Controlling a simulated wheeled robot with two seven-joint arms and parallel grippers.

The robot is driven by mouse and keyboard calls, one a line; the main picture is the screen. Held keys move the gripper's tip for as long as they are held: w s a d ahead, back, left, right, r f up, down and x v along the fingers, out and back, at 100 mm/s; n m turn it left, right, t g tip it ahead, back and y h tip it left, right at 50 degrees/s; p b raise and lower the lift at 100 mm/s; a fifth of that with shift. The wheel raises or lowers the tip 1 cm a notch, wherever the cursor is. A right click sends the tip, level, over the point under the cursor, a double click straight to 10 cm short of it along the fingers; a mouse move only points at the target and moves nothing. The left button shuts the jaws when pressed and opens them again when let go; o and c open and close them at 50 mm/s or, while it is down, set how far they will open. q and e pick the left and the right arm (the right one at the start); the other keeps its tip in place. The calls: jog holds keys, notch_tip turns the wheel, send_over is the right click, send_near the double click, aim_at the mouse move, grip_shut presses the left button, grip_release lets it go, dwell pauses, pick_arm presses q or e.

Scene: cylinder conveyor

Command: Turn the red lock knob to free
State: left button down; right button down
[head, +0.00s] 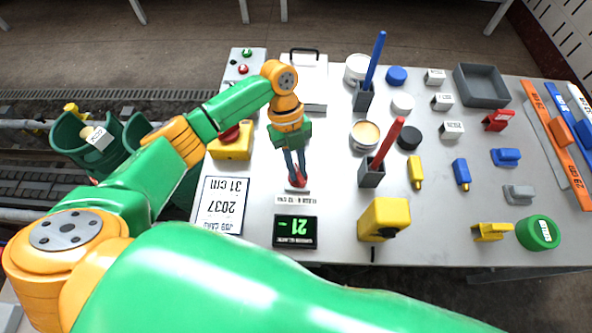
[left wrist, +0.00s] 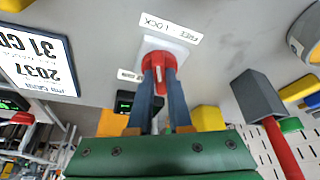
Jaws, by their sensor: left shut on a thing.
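The red lock knob (left wrist: 160,61) sits on a pale square plate (left wrist: 178,48) in the left wrist view. In the head view the knob (head: 298,183) is at the near middle of the table. My left gripper (head: 296,172) points down at it, and its two blue-grey fingers (left wrist: 161,88) are shut on the knob from both sides. A white label (left wrist: 170,28) beside the plate carries the words LOCK and FREE. The fingers hide part of the knob, so I cannot tell which word it points to. My right gripper is not in view.
A black display (head: 295,231) with green digits and a white job card (head: 221,205) lie close to the knob. A grey holder with a red stick (head: 388,143) stands to the right, with a yellow block (head: 384,218) nearer. Several small parts fill the right side.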

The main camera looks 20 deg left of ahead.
pick_arm(q)
jog(key=m+y+b, duration=0.1)
jog(key=m, duration=0.2)
jog(key=shift+d+f+g+b, duration=0.1)
jog(key=shift+f+g+b, duration=0.05)
jog(key=shift+g+b, duration=0.25)
jog(key=shift+m+y+b, duration=0.3)
jog(key=shift+m+b, duration=0.1)
jog(key=shift+m, duration=0.6)
jog(key=c, duration=0.8)
grip_release()
jog(key=shift+c, duration=0.2)
jog(key=d+v, duration=0.1)
jog(key=v, duration=0.6)
jog(key=shift+a+r, duration=0.2)
jog(key=shift+a, duration=0.2)
